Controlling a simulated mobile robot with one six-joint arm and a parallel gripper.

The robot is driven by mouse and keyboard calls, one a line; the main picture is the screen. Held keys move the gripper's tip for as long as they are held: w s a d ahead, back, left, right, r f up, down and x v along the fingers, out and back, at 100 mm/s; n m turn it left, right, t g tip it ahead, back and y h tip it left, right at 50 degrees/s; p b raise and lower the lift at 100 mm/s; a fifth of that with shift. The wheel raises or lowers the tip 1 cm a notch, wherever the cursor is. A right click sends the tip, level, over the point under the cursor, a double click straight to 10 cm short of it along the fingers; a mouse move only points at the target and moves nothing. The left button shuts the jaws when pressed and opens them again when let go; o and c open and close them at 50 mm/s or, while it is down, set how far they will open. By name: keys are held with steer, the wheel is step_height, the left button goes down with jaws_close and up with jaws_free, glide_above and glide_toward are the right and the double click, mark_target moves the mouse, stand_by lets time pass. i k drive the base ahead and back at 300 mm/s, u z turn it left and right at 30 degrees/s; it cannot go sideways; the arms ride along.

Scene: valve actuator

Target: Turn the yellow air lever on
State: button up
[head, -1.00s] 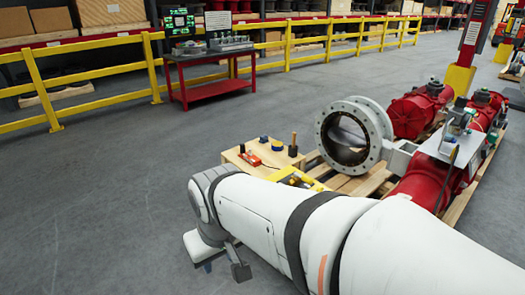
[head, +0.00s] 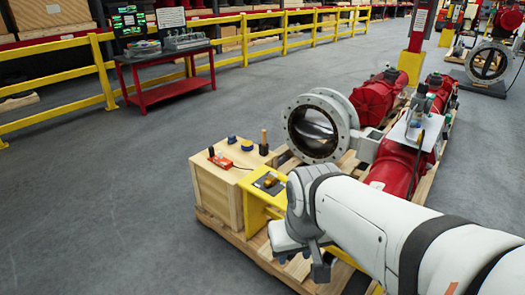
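A small yellow piece (head: 270,182) sits on a dark plate on top of a yellow stand (head: 256,208), beside the wooden box. It may be the air lever, but it is too small to tell its position. My gripper (head: 298,262) hangs at the end of my white arm, in front of and to the right of the yellow stand, apart from the yellow piece. The gripper points down and its fingers are mostly hidden by the wrist, so its opening is unclear. No object shows in it.
A wooden box (head: 218,195) carries a red tool (head: 221,161) and small blue and black parts. Behind it stand a grey flanged valve (head: 320,128) and red actuator cylinders (head: 376,98) on a pallet. A red bench (head: 170,95) and yellow railing (head: 108,88) stand behind open floor.

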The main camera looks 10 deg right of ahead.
mark_target(283, 179)
steer(key=u, duration=0.05)
steer(key=i, duration=1)
steer(key=z, duration=0.05)
